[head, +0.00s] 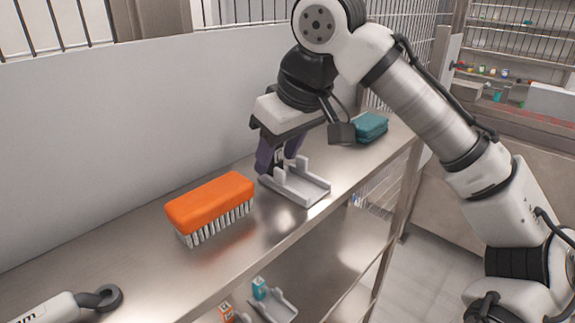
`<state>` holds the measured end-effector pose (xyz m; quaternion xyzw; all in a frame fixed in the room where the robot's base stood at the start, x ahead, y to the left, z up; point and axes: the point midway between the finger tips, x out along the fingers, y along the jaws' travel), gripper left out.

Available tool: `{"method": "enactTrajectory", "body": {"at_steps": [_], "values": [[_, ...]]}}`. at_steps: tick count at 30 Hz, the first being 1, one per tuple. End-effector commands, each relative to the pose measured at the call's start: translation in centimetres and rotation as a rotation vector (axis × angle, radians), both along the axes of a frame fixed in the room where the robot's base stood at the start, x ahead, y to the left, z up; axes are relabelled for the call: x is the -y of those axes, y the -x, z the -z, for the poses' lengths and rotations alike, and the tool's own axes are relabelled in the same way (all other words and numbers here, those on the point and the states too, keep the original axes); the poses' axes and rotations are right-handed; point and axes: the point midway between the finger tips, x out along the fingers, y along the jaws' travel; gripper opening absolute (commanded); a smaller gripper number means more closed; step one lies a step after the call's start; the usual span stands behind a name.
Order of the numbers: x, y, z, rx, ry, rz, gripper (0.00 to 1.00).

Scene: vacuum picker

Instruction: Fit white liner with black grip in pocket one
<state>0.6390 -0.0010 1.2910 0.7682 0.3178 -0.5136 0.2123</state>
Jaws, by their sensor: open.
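My gripper (279,161) points down over the back end of a pale, low-walled tray (305,190) on the steel shelf. Its dark purple fingers are apart and open. A small dark shape shows between the fingers; I cannot tell whether it is the black grip or whether the fingers touch it. A white liner cannot be made out apart from the pale tray. No pocket number can be read, and the far end of the tray is partly hidden by the fingers.
On the steel shelf (130,250), an orange brush (210,204) lies left of the tray. Folded teal cloths (370,127) lie behind to the right. A white-handled tool (50,308) is at front left. A lower shelf holds small boxes and another tray (283,309). A pale wall panel stands behind.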

Motion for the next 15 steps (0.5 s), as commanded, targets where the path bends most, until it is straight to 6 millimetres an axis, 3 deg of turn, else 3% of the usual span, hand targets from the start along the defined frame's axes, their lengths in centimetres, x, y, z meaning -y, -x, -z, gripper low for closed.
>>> {"method": "enactTrajectory", "body": {"at_steps": [9,15], "values": [[-0.24,-0.22,0.81,0.001,0.0,-0.001,0.47],[-0.23,-0.21,0.78,0.001,0.0,-0.001,0.22]]}}
